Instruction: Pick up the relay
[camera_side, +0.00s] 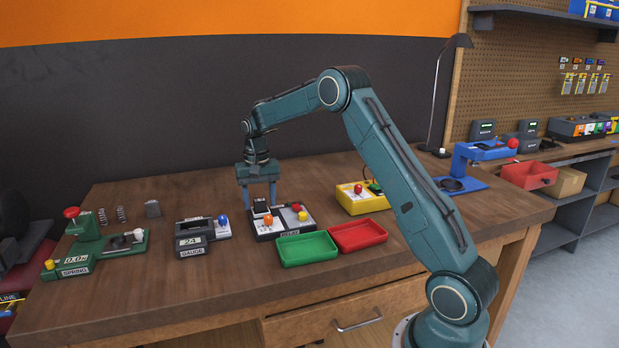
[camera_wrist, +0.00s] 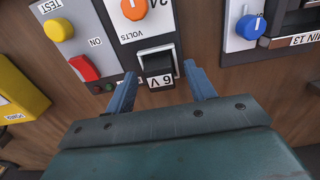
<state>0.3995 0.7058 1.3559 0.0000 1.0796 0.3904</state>
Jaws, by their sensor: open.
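The relay is a small black block (camera_side: 261,205) on the RELAY tester (camera_side: 272,234), a dark-framed unit with a light panel. The relay also shows in the wrist view (camera_wrist: 156,58), with a white label reading 6 V on its near side. My gripper (camera_side: 259,204) is open and points down at the relay. In the wrist view its two blue fingers (camera_wrist: 163,85) stand one to each side of the relay's near end, with gaps showing. Whether the fingertips reach down beside the relay I cannot tell.
The tester carries an orange knob (camera_wrist: 134,9), a red button (camera_wrist: 83,68) and a yellow button (camera_wrist: 58,29). A gauge unit (camera_side: 191,241) stands left; a yellow unit (camera_side: 360,207) stands right. Green (camera_side: 307,262) and red (camera_side: 357,248) trays in front look empty.

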